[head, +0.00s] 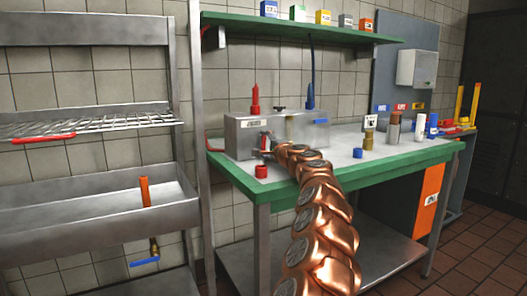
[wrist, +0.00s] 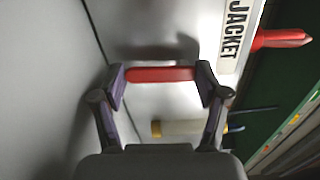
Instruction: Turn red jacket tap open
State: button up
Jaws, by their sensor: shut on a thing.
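The red jacket tap (wrist: 160,74) shows in the wrist view as a red bar lying across the picture. My gripper (wrist: 163,84) has one fingertip at each end of this bar and is shut on it. The white JACKET label (wrist: 235,35) is on the steel housing above and to the right of the bar in that view. In the head view my gripper (head: 267,144) is at the front of the steel box (head: 240,138), below its small label.
A red fitting (head: 255,98) and a blue one (head: 310,97) stand on the box. A red cap (head: 261,171) and a blue cap (head: 357,153) lie on the green-edged bench (head: 388,167). A green shelf (head: 300,28) hangs above. A steel rack (head: 90,190) stands left.

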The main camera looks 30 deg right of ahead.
jog(key=shift+d+n, duration=0.1)
jog(key=shift+n, duration=0.4)
jog(key=o, duration=1.2)
jog(key=shift+c, duration=0.2)
jog(key=shift+s+f, duration=0.1)
jog(key=shift+s, duration=0.05)
jog(key=shift+s, duration=1)
jog(key=shift+s+a, duration=0.2)
jog(key=shift+s, duration=1.2)
jog(key=shift+s+a, duration=0.2)
jog(key=shift+s, duration=1.2)
